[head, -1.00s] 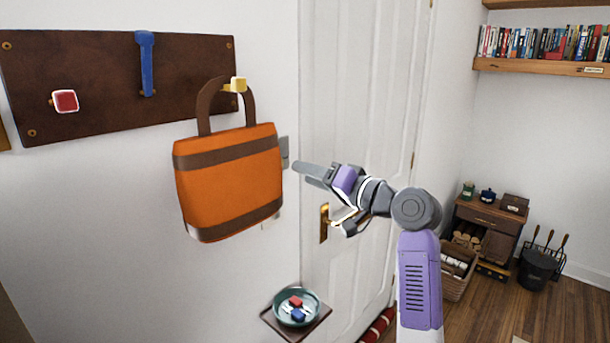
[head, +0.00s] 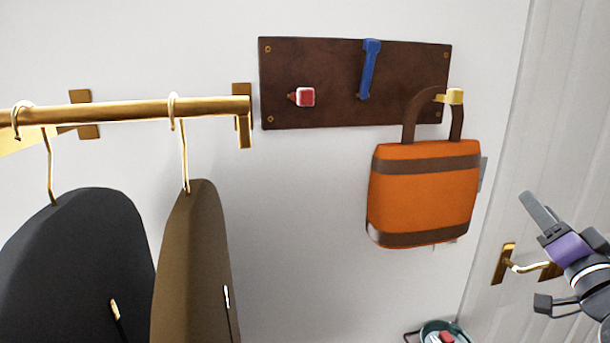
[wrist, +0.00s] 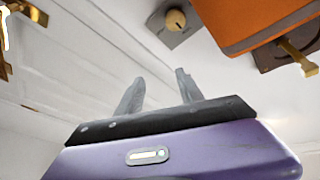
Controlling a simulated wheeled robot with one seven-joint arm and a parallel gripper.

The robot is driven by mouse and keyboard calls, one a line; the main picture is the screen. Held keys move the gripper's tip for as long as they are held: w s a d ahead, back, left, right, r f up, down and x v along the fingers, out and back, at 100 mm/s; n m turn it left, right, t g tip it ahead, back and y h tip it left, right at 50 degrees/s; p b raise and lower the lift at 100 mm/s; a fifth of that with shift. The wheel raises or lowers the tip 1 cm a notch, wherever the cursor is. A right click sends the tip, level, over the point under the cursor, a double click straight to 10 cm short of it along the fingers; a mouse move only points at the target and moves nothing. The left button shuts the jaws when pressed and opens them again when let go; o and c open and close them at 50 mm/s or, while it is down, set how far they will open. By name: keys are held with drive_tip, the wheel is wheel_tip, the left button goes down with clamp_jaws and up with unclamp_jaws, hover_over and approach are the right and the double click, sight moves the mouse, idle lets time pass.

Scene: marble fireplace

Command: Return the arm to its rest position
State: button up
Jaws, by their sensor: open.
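My gripper (head: 537,208) is at the right edge of the head view, in front of the white door and to the right of the orange bag. In the wrist view its two grey fingers (wrist: 159,88) stand apart with nothing between them. The orange bag (head: 425,195) with brown bands hangs by its brown handle from the yellow peg at the right end of the brown wall board. The bag is apart from my gripper. Part of the bag also shows at the upper right of the wrist view (wrist: 245,18). Most of my arm is outside the head view.
The brown board (head: 330,70) also carries a red peg (head: 305,97) and a blue item (head: 369,70). A brass rail (head: 130,108) with dark and brown garments is at left. A brass door handle (head: 525,266) is near my gripper. A teal dish (head: 432,328) is below.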

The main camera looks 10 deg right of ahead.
drive_tip(key=s+a+f+n+h, duration=0.1)
drive_tip(key=s+a+f+n, duration=0.3)
drive_tip(key=s+a+f, duration=1.2)
drive_tip(key=s+a+f+n+g+y, duration=0.2)
drive_tip(key=s+a+f, duration=0.3)
drive_tip(key=s, duration=0.6)
drive_tip(key=s+a+f+n+g+y, duration=0.2)
drive_tip(key=s+a+f+n+y, duration=0.2)
drive_tip(key=s+a, duration=0.6)
wheel_tip(320, 180, down, 2)
drive_tip(key=shift+s+a+f+g+y, duration=0.25)
drive_tip(key=shift+s+g+y, duration=0.2)
drive_tip(key=shift+s, duration=0.2)
